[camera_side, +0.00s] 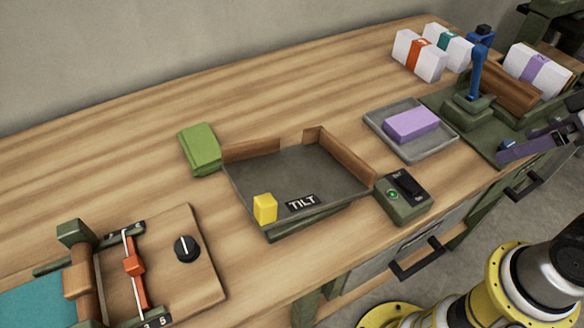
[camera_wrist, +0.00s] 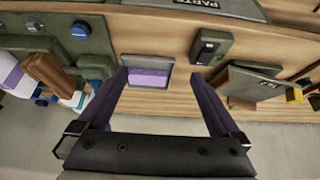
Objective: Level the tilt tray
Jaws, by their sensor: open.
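The tilt tray (camera_side: 300,176) is a dark grey tray with low wooden walls on its far sides and a TILT label near its front edge. A dark green base shows below that edge; its exact slope is hard to tell. A yellow block (camera_side: 265,208) stands at its front left corner. The tray also shows at the right of the wrist view (camera_wrist: 240,88). A green control box (camera_side: 404,198) with a lit green light and black rocker sits right beside the tray. My gripper (camera_wrist: 161,72) is open and empty, at the far right in the side view, away from the tray.
A grey tray (camera_side: 450,145) holds a purple block (camera_side: 411,124) between my gripper and the control box. A green block (camera_side: 199,148) lies left of the tilt tray. A slider board with a black knob (camera_side: 186,248) is front left. Wrapped white bundles (camera_side: 419,54) stand behind.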

